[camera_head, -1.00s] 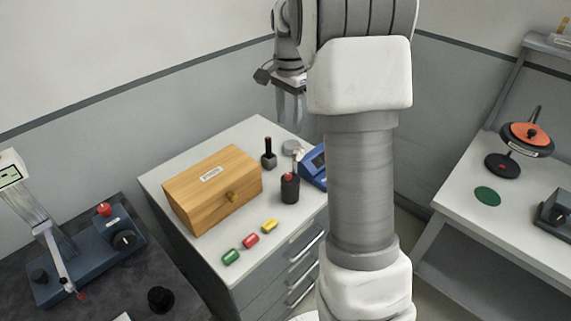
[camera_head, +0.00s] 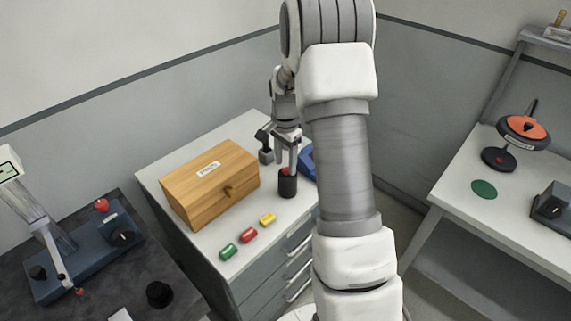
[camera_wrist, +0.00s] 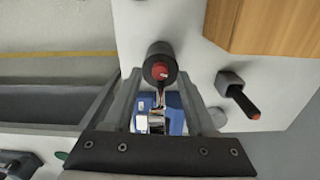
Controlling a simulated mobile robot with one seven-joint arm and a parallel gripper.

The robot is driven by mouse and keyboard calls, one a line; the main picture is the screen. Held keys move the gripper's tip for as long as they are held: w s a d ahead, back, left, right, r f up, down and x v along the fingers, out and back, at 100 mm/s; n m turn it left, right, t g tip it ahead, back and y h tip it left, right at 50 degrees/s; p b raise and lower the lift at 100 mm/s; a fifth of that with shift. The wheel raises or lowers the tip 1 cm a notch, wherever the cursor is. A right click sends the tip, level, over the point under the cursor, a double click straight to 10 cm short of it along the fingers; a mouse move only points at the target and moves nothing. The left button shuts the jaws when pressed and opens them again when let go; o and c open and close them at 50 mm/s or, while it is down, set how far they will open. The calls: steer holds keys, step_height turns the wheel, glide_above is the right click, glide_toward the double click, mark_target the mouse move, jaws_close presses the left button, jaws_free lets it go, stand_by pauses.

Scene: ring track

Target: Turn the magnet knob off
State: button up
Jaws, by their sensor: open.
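No knob carries a readable magnet label. A black dial knob with a pale mark (camera_head: 123,236) sits on a blue-grey device (camera_head: 72,262) at the left. My gripper (camera_head: 287,163) is far to the right of it, pointing down above the cabinet. The gripper is open and empty. Below its fingertips stands a black cylinder with a red top (camera_head: 287,186). In the wrist view, this black cylinder (camera_wrist: 158,54) lies just ahead, between the finger lines (camera_wrist: 160,74); contact cannot be told.
A wooden box (camera_head: 208,188) and green, red and yellow pieces (camera_head: 248,235) lie on the cabinet. A dark block with an upright handle (camera_wrist: 238,92) and a blue device (camera_wrist: 172,108) flank the gripper. The right table (camera_head: 450,195) holds an orange-topped stand (camera_head: 522,130).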

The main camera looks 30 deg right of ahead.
steer(key=shift+f, duration=0.65)
jaws_close()
